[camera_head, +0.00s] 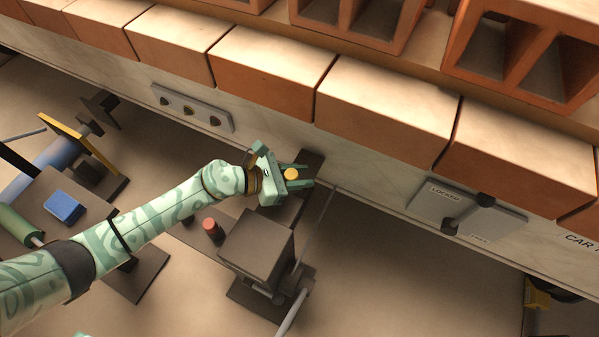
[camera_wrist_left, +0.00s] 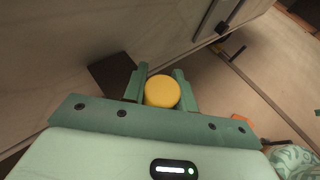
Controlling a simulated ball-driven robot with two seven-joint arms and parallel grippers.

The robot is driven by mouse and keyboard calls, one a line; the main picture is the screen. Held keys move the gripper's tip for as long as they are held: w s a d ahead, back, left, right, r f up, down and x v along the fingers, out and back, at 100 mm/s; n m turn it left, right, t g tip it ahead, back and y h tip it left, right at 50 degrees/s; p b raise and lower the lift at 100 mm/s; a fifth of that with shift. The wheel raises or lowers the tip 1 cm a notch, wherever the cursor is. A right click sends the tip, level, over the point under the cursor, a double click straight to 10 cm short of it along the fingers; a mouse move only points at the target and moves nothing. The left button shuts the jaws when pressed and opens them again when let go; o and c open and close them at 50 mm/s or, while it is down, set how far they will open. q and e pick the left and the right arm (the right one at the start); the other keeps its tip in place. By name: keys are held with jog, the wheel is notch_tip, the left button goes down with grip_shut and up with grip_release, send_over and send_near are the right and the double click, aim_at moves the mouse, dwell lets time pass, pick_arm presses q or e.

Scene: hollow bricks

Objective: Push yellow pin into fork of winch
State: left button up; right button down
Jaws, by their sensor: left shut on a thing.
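The yellow pin (camera_head: 291,174) is held between the fingers of my left gripper (camera_head: 298,179). In the left wrist view, the round yellow top of the pin (camera_wrist_left: 162,92) shows between the two green fingers of the gripper (camera_wrist_left: 161,84). The gripper is beside the lower face of the brick-topped wall, above a dark grey part (camera_head: 307,162). A dark grey box-shaped machine (camera_head: 257,245), perhaps the winch, stands just below the gripper in the picture. I cannot make out the fork or whether the pin touches it. My right gripper is not in view.
A red-topped peg (camera_head: 212,230) stands beside the grey machine. A panel marked LOCKED (camera_head: 466,212) with a dark lever is on the wall at right. A plate with several dark knobs (camera_head: 192,108) is at left. A blue block (camera_head: 64,207) lies on the left machine.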

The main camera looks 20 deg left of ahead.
pick_arm(q)
jog(key=shift+f+b, duration=0.35)
jog(key=shift+f, duration=0.15)
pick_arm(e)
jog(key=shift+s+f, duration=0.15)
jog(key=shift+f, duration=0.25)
pick_arm(q)
jog(key=o, duration=1)
jog(key=shift+o, duration=0.2)
jog(key=shift+s+a+r, duration=0.1)
jog(key=shift+a+r, duration=0.05)
jog(key=shift+a, duration=0.05)
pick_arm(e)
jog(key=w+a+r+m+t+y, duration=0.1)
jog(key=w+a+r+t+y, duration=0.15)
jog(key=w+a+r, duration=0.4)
pick_arm(q)
jog(key=p+v, duration=0.4)
jog(key=v, duration=1.1)
jog(key=shift+s+a+p, duration=0.3)
jog(key=shift+p, duration=0.05)
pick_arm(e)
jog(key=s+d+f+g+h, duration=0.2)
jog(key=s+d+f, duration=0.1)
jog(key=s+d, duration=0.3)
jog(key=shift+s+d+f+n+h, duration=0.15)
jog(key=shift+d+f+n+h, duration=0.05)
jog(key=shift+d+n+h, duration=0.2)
pick_arm(q)
jog(key=shift+r, duration=0.1)
